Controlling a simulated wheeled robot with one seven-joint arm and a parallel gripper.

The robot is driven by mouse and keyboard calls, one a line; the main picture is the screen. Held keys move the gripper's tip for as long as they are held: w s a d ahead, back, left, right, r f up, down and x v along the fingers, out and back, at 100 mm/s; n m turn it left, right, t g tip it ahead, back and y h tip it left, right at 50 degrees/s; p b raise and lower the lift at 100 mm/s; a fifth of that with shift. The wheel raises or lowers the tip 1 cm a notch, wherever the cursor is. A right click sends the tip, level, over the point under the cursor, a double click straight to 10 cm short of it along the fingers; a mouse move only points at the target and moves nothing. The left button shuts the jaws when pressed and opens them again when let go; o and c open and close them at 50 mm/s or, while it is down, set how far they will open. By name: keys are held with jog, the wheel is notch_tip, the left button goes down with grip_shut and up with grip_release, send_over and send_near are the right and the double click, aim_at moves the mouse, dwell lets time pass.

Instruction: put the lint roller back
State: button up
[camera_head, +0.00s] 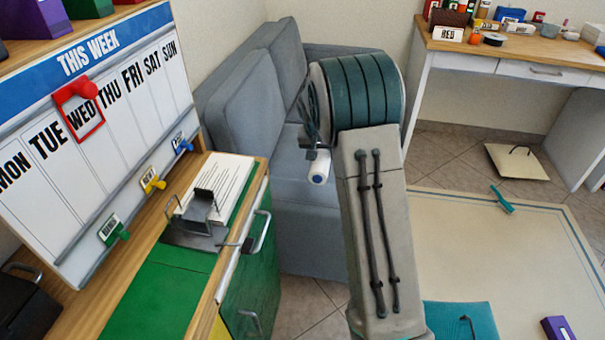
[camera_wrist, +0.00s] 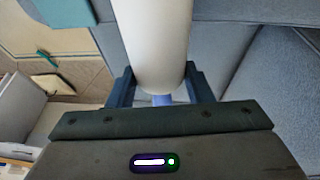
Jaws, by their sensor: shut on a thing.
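The lint roller (camera_wrist: 158,45) has a white cylindrical head and, in the wrist view, a short bit of blue handle near the jaws. My gripper (camera_wrist: 161,84) is shut on it, with one dark finger on each side. In the head view the white end of the lint roller (camera_head: 319,167) hangs in front of the grey-blue sofa, with a small blue centre. There my arm hides most of the gripper and the rest of the roller. The roller is in the air, apart from the cabinet.
A green-fronted cabinet (camera_head: 250,280) with a paper sheet and grey metal holder (camera_head: 197,228) stands at left, below a weekly board (camera_head: 95,130). The sofa (camera_head: 240,110) is behind my arm. A mat (camera_head: 480,250) covers the floor, with scattered items.

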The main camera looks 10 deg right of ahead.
jog(key=w+a+f, duration=0.2)
jog(key=a, duration=0.1)
jog(key=w+a+f, duration=0.1)
jog(key=a, duration=0.1)
jog(key=shift+f+b, duration=0.3)
jog(key=shift+f, duration=0.05)
jog(key=shift+f+b, duration=0.4)
jog(key=shift+f, duration=1.5)
jog(key=shift+f, duration=0.2)
jog(key=o, duration=1)
jog(key=shift+r, duration=0.15)
